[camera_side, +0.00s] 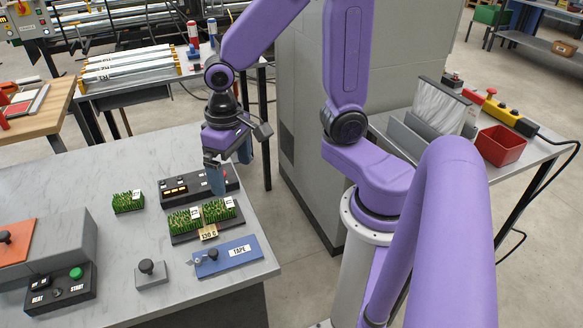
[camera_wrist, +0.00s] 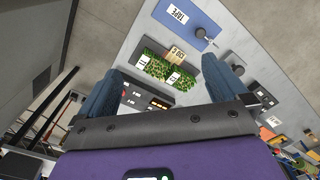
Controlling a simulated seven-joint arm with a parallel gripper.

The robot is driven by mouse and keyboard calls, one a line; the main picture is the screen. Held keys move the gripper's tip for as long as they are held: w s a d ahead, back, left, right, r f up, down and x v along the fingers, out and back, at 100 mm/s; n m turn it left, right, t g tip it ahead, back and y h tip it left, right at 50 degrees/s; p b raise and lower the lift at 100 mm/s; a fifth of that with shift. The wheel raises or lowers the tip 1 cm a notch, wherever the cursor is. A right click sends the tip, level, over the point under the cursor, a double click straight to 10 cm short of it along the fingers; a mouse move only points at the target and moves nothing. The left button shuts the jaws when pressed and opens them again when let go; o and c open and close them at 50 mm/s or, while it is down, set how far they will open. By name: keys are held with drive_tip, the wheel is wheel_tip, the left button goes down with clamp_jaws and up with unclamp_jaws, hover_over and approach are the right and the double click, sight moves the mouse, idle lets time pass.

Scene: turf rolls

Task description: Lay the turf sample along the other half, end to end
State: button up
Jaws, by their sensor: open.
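Two green turf pieces, the left one (camera_side: 185,219) and the right one (camera_side: 218,210), lie end to end on a dark plate (camera_side: 188,239) with a "130 C" tag. Each bears a white label. They also show in the wrist view, as one piece (camera_wrist: 154,68) and the other (camera_wrist: 180,80). A third turf piece (camera_side: 127,203) lies alone on the grey table to the left. My gripper (camera_side: 231,167) is open and empty, above and behind the plate. In the wrist view its blue fingers (camera_wrist: 162,68) stand wide apart, with the turf pieces seen between them.
A black box with lit displays (camera_side: 185,187) stands behind the plate. A blue TAPE panel (camera_side: 228,256) lies in front.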

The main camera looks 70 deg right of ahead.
drive_tip(key=s+r+n, duration=0.3)
drive_tip(key=s+n, duration=0.9)
drive_tip(key=s, duration=0.1)
drive_tip(key=shift+s+d+n, duration=0.3)
drive_tip(key=shift+s+d, duration=0.05)
drive_tip(key=shift+s, duration=0.05)
